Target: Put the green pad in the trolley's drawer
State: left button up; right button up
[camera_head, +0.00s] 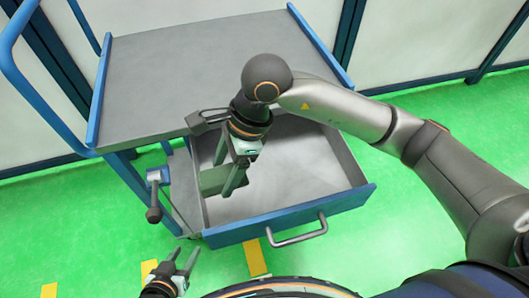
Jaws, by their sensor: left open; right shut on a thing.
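The trolley (165,75) is grey with blue edges, and its grey drawer (292,205) with a blue front is pulled out. The dark green pad (211,181) is at the left side of the drawer opening. My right gripper (233,186) points down over the drawer and is shut on the pad. Its fingers hide part of the pad, and I cannot tell whether the pad touches the drawer floor. My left gripper (185,260) is open and empty, low in the view, in front of and to the left of the drawer.
The drawer's grey handle (298,233) sticks out in front. A blue bracket with a dark grip (154,195) stands left of the drawer. The trolley top is bare, and the drawer's middle and right are clear. Yellow marks (255,258) lie on the green floor.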

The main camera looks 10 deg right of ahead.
jog(key=shift+a, duration=0.15)
jog(key=shift+w+d+f+m, duration=0.2)
jog(key=shift+d+m, duration=0.05)
jog(key=shift+m, duration=0.05)
jog(key=w+d+f, duration=0.1)
jog(key=d+f, duration=0.1)
jog(key=d, duration=0.1)
jog(key=w+d+f, duration=0.2)
jog(key=d+f, duration=0.1)
jog(key=d, duration=0.1)
jog(key=w+d+f, duration=0.1)
jog(key=d+f, duration=0.2)
jog(key=d, duration=0.1)
jog(key=shift+w+d+f, duration=0.1)
jog(key=shift+w+f, duration=0.05)
jog(key=shift+w, duration=0.2)
jog(key=shift+w+d+f, duration=0.15)
jog(key=shift+d+f, duration=0.15)
jog(key=shift+f, duration=0.1)
jog(key=shift+w+d+f, duration=0.1)
jog(key=shift+d+f, duration=0.1)
jog(key=shift+f, duration=1.55)
jog(key=shift+f, duration=0.15)
